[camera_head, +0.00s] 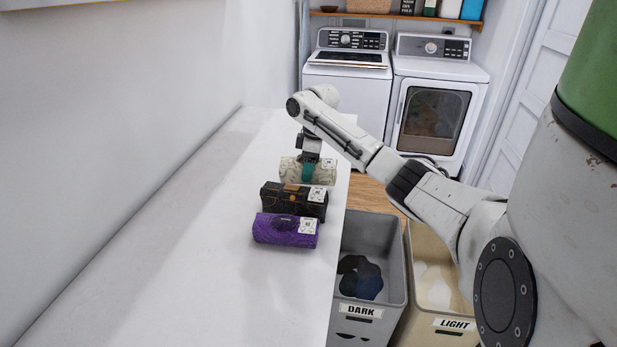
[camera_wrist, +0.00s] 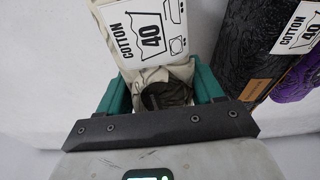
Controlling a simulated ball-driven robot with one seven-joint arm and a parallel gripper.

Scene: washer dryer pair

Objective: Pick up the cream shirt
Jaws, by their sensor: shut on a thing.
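The cream shirt (camera_head: 321,172) is a rolled bundle with a white care label, on the white counter at the back of a row of rolled clothes. My gripper (camera_head: 308,171) comes down on it from above. In the wrist view the cream shirt (camera_wrist: 160,75) sits between the teal fingers of my gripper (camera_wrist: 163,92), which are shut on it. Its label reads "COTTON 40". I cannot tell whether the shirt is clear of the counter.
A black rolled garment (camera_head: 293,201) and a purple one (camera_head: 285,231) lie in front of the cream shirt on the counter (camera_head: 190,250). Bins marked DARK (camera_head: 372,300) and LIGHT (camera_head: 440,323) stand to the right. A washer (camera_head: 347,88) and dryer (camera_head: 437,105) stand behind.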

